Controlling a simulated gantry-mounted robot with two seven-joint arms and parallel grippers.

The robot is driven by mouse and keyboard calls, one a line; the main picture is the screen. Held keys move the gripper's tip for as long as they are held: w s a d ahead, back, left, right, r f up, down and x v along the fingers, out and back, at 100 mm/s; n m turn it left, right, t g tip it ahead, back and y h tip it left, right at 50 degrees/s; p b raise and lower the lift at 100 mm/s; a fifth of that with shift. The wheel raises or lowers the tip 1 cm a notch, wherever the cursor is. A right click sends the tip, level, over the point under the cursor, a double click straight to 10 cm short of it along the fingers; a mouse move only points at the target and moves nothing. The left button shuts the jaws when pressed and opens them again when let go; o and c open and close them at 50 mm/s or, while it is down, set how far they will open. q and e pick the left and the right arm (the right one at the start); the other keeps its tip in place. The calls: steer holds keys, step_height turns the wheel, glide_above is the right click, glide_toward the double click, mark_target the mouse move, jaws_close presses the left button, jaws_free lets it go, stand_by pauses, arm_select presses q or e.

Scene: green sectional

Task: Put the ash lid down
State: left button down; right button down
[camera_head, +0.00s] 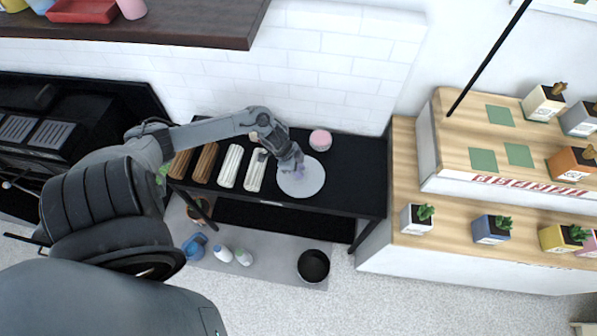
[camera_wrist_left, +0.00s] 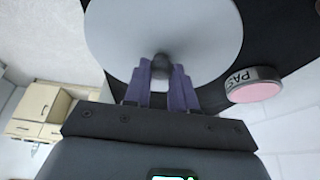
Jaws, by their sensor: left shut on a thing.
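The ash lid (camera_head: 308,184) is a pale grey round disc over the right half of the black table (camera_head: 355,190). In the left wrist view the lid (camera_wrist_left: 115,35) fills the top middle, with a dark round knob (camera_wrist_left: 162,62) facing me. My left gripper (camera_head: 297,170) is shut on that knob, and its two purple fingers (camera_wrist_left: 162,78) stand on either side of it. I cannot tell whether the lid touches the tabletop or hangs just above it. My right gripper is not in view.
A pink-topped round container (camera_head: 320,140) stands behind the lid; it also shows in the left wrist view (camera_wrist_left: 256,90). Several white and brown ridged trays (camera_head: 230,166) lie to the left. The table's right end is bare. A plant shelf (camera_head: 450,245) stands further right.

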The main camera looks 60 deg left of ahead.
arm_select(q)
steer(key=shift+f, duration=0.9)
steer(key=shift+f, duration=0.15)
steer(key=c, duration=0.9)
jaws_free()
